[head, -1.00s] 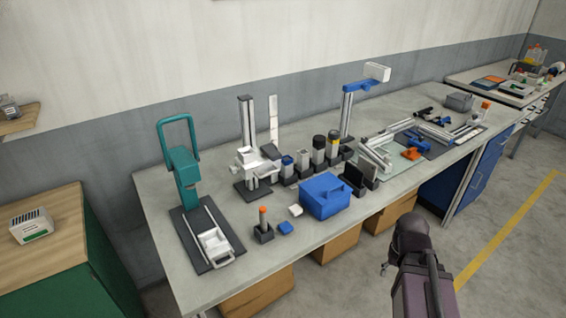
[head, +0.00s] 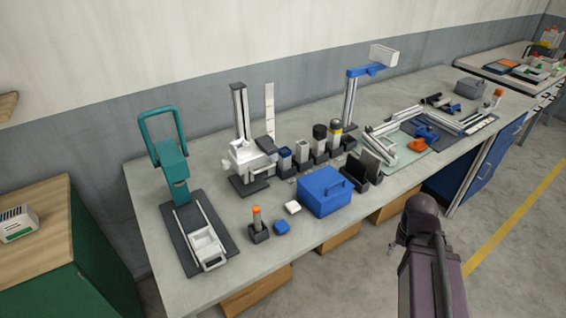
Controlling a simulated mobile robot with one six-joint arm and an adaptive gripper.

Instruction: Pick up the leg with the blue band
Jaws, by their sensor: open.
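A row of short upright posts stands in dark holders in the middle of the long bench. The one at the row's left end has a blue part near its top (head: 285,155) and looks like the leg with the blue band, though it is small here. To its right stand a pale post (head: 303,149), a black-topped one (head: 320,136) and one with a yellow band (head: 336,132). Part of my dark arm shows at the lower right, in front of the bench and away from the posts. I cannot make out my gripper's fingers.
A blue box (head: 325,194) stands just in front of the row. An orange-topped post (head: 257,218) in a holder, a small blue block (head: 282,228) and a teal press (head: 173,165) are to the left. A column stand (head: 240,120) is close behind left. Open floor (head: 505,270) lies right.

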